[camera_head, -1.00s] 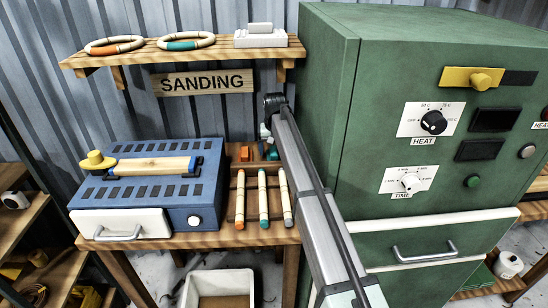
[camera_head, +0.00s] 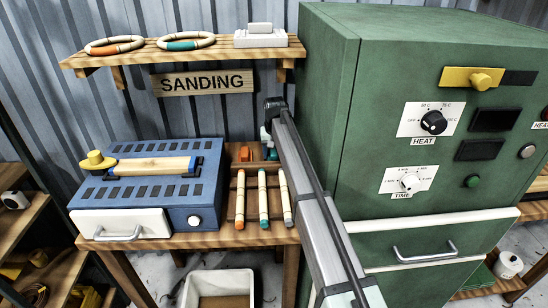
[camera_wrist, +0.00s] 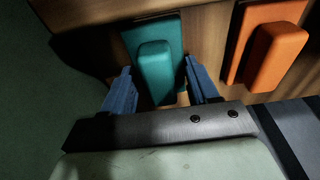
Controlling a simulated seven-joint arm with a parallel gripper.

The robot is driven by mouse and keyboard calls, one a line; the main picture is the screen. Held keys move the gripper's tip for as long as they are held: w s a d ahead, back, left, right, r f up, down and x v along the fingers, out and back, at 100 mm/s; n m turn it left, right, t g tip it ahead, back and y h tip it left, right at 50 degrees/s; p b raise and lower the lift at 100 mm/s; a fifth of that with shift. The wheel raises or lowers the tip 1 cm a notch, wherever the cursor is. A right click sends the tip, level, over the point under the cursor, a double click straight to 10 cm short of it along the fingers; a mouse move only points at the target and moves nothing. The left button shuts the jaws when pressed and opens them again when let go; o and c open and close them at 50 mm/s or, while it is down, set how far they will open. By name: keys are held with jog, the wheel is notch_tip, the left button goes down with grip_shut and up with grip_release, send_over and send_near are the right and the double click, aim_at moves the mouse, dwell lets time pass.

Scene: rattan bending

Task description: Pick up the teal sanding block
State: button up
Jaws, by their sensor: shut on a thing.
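The teal sanding block (camera_wrist: 155,62) is a flat plate with a raised rounded grip. In the wrist view it is between the two blue fingers of my gripper (camera_wrist: 159,68), which is shut on it. Wood shows behind the block; I cannot tell whether it touches the wood. In the head view, my arm hides most of the gripper and block, at the back of the wooden bench beside the green cabinet; a bit of teal (camera_head: 272,154) shows there.
An orange sanding block (camera_wrist: 275,55) stands just right of the teal one in the wrist view. Several rattan sticks (camera_head: 263,200) lie in the rack in front. A blue sander box (camera_head: 190,205) is to the left, and the green cabinet (camera_head: 328,110) is close on the right.

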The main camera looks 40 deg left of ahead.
aim_at(274, 151)
jog(key=shift+r, duration=0.15)
jog(key=shift+c, duration=0.3)
jog(key=r, duration=0.7)
jog(key=shift+s+d, duration=0.25)
jog(key=shift+s, duration=0.1)
jog(key=s+d, duration=0.7)
jog(key=s, duration=0.5)
jog(key=s+d, duration=0.8)
jog(key=s, duration=0.5)
jog(key=s+d, duration=0.7)
jog(key=s, duration=0.6)
jog(key=shift+d+f, duration=0.15)
jog(key=shift+d, duration=0.2)
